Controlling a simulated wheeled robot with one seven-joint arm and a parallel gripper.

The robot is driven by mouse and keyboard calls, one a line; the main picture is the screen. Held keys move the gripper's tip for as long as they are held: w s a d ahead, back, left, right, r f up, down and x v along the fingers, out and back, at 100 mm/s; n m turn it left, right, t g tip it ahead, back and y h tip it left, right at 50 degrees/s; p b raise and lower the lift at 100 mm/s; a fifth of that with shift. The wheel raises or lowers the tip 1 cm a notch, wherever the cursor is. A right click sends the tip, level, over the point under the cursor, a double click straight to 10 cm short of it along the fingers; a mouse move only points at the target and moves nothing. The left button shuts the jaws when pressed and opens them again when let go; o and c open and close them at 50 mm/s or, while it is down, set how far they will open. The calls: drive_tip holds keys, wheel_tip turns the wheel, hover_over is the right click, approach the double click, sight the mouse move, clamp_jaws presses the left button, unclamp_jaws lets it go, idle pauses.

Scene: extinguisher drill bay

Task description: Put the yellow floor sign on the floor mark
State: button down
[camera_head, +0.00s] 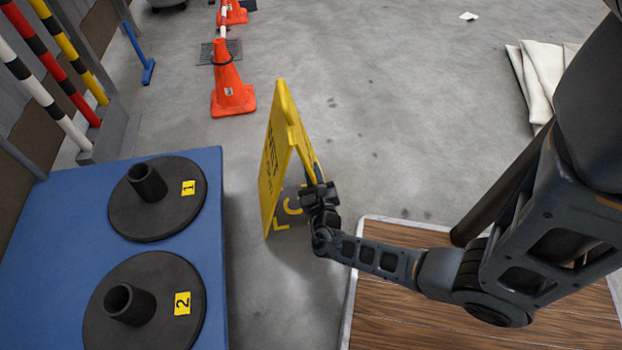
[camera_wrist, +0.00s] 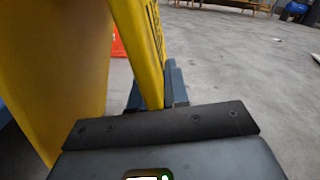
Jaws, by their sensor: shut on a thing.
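The yellow floor sign (camera_head: 276,155) is an A-shaped folding sign with dark lettering, standing upright right of the blue platform. My gripper (camera_head: 317,190) is shut on the edge of its right-hand panel. In the wrist view the sign (camera_wrist: 75,65) fills the left side, and its panel edge runs down between the fingers of my gripper (camera_wrist: 160,92). A floor mark with yellow lines (camera_head: 283,222) on a dark patch shows at the sign's base, partly hidden by the sign and my gripper. I cannot tell whether the sign touches the floor.
A blue platform (camera_head: 217,250) at left carries two black round bases with yellow tags 1 and 2. Orange cones (camera_head: 232,92) stand behind the sign. A wooden board (camera_head: 400,318) lies at lower right. White folded cloth (camera_head: 540,75) lies at far right. Grey floor behind my gripper is clear.

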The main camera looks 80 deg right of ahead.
drive_tip(key=shift+f, duration=0.5)
drive_tip(key=shift+r, duration=0.1)
drive_tip(key=c, duration=1.1)
unclamp_jaws()
